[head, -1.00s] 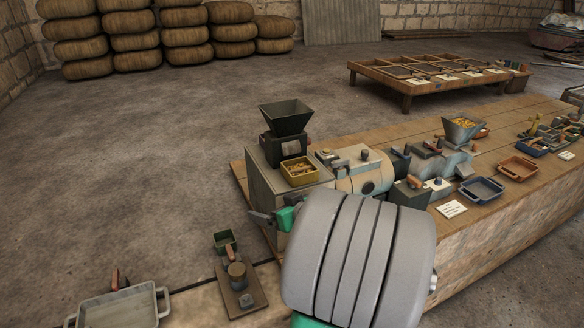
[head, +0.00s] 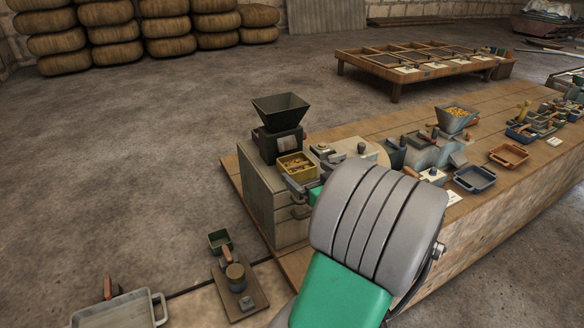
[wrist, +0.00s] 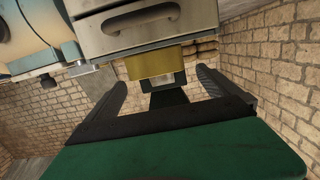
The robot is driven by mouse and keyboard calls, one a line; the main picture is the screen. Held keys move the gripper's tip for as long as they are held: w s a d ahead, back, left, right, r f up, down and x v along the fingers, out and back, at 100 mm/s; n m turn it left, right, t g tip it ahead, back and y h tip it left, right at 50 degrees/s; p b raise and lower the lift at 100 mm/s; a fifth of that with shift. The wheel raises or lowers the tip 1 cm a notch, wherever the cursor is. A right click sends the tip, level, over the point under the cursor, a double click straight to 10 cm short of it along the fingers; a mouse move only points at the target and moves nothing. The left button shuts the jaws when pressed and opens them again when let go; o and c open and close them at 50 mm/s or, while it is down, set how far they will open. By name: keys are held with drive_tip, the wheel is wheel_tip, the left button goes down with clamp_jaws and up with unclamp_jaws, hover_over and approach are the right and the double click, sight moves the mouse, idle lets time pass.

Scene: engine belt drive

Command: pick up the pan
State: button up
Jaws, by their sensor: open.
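The yellow pan (head: 297,166) holds yellow-brown pieces and sits at the front of the grey cabinet machine, below the dark hopper. My gripper (head: 300,189) is just in front of it, partly hidden behind my arm. In the wrist view the yellow pan (wrist: 155,63) shows ahead, between the two dark fingers of my gripper (wrist: 160,84). The fingers are spread, with nothing held between them. Whether a finger touches the pan cannot be told.
The dark hopper (head: 281,108) stands just behind the pan. The grey cabinet (head: 258,190) has drawers with handles. A blue tray (head: 474,179) and an orange tray (head: 508,155) lie farther right on the bench. A large grey tray (head: 118,309) is at lower left. Floor at left is open.

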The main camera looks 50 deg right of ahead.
sight(290, 157)
drive_tip(key=p+x, duration=0.1)
drive_tip(key=x, duration=0.2)
drive_tip(key=p+x, duration=0.1)
drive_tip(key=x, duration=0.3)
drive_tip(key=shift+w+d+p, duration=0.2)
drive_tip(key=shift+d+p, duration=0.15)
drive_tip(key=shift+p, duration=0.05)
drive_tip(key=shift+a, duration=0.1)
drive_tip(key=c, duration=1.4)
drive_tip(key=shift+r, duration=0.1)
drive_tip(key=shift+c, duration=0.3)
drive_tip(key=shift+r, duration=0.1)
